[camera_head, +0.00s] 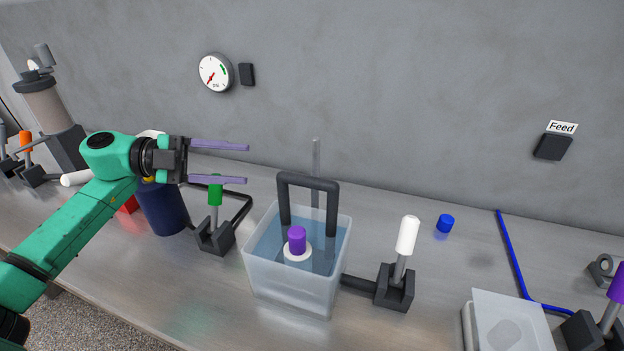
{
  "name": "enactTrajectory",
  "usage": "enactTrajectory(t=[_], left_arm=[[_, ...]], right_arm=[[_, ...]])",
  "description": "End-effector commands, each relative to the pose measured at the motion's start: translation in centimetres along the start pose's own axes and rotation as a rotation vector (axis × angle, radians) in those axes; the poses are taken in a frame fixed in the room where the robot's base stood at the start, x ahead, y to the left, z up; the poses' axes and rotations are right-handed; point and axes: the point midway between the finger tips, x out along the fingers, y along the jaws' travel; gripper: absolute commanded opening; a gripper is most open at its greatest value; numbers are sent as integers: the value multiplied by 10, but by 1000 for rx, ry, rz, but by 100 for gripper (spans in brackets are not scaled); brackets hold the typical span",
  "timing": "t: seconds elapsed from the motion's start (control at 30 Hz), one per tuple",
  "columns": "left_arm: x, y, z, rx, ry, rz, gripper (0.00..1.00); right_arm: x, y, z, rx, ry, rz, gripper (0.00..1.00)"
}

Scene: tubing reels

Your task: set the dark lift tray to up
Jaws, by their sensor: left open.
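A dark inverted-U frame (308,183), which looks like the lift tray's handle, rises from a clear water tank (290,285) in the middle of the bench. Its lower part is in the tank and I cannot make out the tray plate. A purple cylinder on a white disc (297,241) shows inside the tank. A lever with a white grip (407,236) stands upright right of the tank, joined to it by a dark bar. My left gripper (246,164) is open and empty, above the green-gripped lever (215,190) and left of the frame. My right gripper is out of view.
A dark blue cylinder (163,208) stands left of the green lever. A small blue cap (446,223), a blue tube (512,255), a pale box (510,325) and a purple-gripped lever (616,285) are at the right. A gauge (215,72) hangs on the wall.

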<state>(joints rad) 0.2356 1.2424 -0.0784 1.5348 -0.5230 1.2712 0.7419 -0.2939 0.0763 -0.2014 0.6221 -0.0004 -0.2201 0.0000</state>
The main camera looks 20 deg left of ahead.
Motion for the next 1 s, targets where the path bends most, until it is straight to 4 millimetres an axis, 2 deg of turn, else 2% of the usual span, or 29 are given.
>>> enactTrajectory(t=[0.07,0.17,0.27,0.6,0.7,0.83,1.0], left_arm=[[-12,8,-6,1,7,74,57],[-10,9,-11,-2,17,105,57],[6,8,-13,-2,21,103,57],[96,15,-17,-2,25,99,57],[115,19,-16,-2,24,97,57],[128,22,-14,-1,22,99,57],[130,25,-13,-1,20,100,57]], right_arm=[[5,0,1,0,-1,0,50],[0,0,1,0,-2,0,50],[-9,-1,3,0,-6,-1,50],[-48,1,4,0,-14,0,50],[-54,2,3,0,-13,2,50],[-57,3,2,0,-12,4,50],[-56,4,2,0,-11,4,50]])
